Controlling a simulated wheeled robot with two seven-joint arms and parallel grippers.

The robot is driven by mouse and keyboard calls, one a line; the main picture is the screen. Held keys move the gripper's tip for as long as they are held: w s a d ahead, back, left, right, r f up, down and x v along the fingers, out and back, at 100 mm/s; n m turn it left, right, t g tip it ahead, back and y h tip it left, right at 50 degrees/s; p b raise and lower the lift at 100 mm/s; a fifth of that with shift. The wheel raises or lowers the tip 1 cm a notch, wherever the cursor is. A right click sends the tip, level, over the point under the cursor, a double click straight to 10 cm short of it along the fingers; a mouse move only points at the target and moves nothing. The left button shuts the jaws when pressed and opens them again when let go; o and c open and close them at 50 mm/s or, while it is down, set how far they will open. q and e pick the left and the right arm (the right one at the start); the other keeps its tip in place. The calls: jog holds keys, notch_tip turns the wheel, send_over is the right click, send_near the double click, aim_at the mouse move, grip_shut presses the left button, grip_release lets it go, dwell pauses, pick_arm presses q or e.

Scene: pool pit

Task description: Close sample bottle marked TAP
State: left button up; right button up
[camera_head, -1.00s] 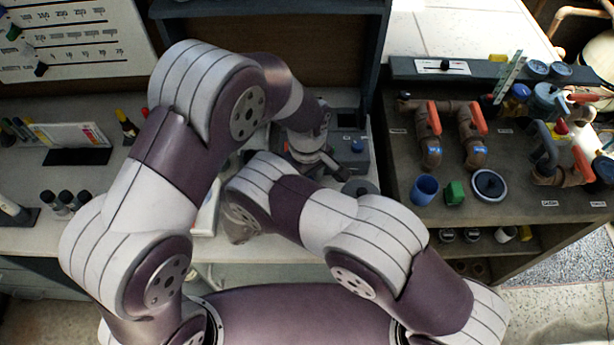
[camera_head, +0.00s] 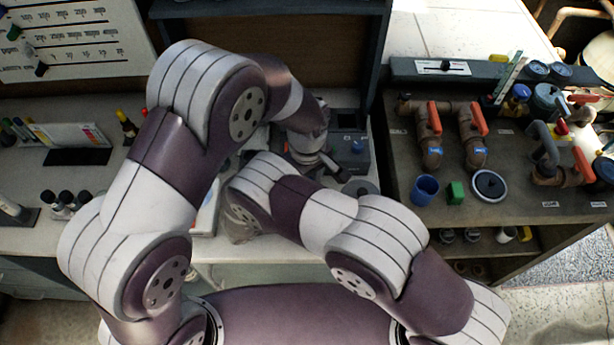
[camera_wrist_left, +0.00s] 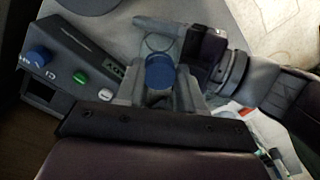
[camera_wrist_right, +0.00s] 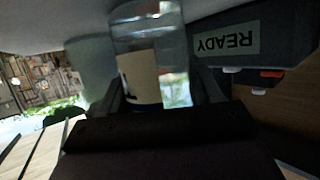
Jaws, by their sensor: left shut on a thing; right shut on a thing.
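The blue cap (camera_wrist_left: 160,71) is between the fingers of my left gripper (camera_wrist_left: 160,88), which is shut on it. The clear sample bottle (camera_wrist_right: 148,40) has a cream label (camera_wrist_right: 138,78) with only part of a dark mark readable. My right gripper (camera_wrist_right: 155,100) is shut around the bottle. In the left wrist view, part of my right gripper shows beside the cap. In the head view, my arms hide the bottle and cap. I cannot tell whether the cap sits on the bottle neck.
A grey device (camera_wrist_left: 75,75) with a blue knob and a green button stands close to my left gripper. A READY sign (camera_wrist_right: 227,40) is near the bottle.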

pick_arm(q)
jog(key=shift+s+a+f, duration=0.15)
jog(key=shift+s+f, duration=0.05)
jog(key=shift+f, duration=0.25)
jog(key=shift+s+a+f, duration=0.15)
jog(key=shift+s+f, duration=0.05)
jog(key=shift+f, duration=0.25)
jog(key=o, duration=0.7)
jog(key=shift+o, duration=1.1)
jog(key=r+n, duration=0.1)
jog(key=w+d+r+n, duration=0.1)
jog(key=r, duration=0.1)
jog(key=w+r+n, duration=0.1)
jog(key=r, duration=0.1)
jog(key=shift+d+r+n+t+h, duration=0.2)
jog(key=shift+d+n+t+h, duration=0.1)
jog(key=shift+n, duration=0.1)
jog(key=n, duration=0.2)
jog(key=r+n, duration=0.1)
jog(key=n, duration=0.1)
jog(key=r+n, duration=0.1)
jog(key=n, duration=0.1)
jog(key=shift+s+a, duration=0.2)
jog(key=shift+a, duration=0.1)
jog(key=n, duration=0.2)
jog(key=r+n, duration=0.1)
jog(key=n, duration=0.2)
jog(key=shift+s+a+r+n+g+y, duration=0.2)
jog(key=shift+a+n+g+y, duration=0.1)
jog(key=shift+g+y, duration=0.1)
